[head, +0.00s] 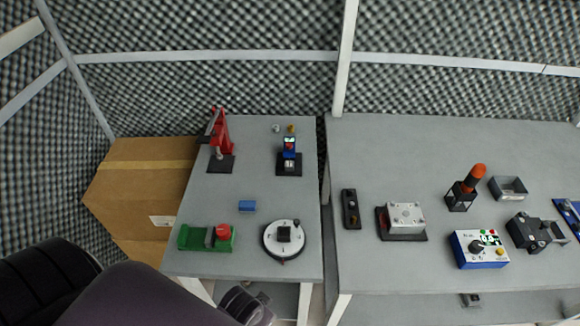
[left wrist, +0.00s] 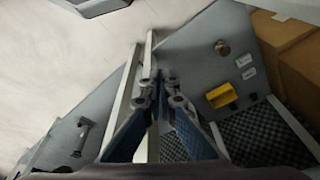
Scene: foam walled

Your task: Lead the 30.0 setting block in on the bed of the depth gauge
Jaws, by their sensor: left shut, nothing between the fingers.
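A small blue block (head: 247,206) lies flat on the middle of the left table; it may be the 30.0 setting block, but no marking is readable. A blue upright instrument (head: 289,146) with a small display stands on a black base at the back right of that table; it may be the depth gauge. Nothing clear shows on its bed. My left gripper (head: 262,303) is at the front edge of the left table, well short of the block. In the left wrist view its blue-padded fingers (left wrist: 160,80) are shut and empty. My right gripper is not in view.
The left table (head: 225,188) also holds a red stand (head: 222,135), a green fixture (head: 200,238) and a round dial plate (head: 284,240). A gap separates it from the right table (head: 400,150), which carries several devices. A cardboard box (head: 140,190) stands at left.

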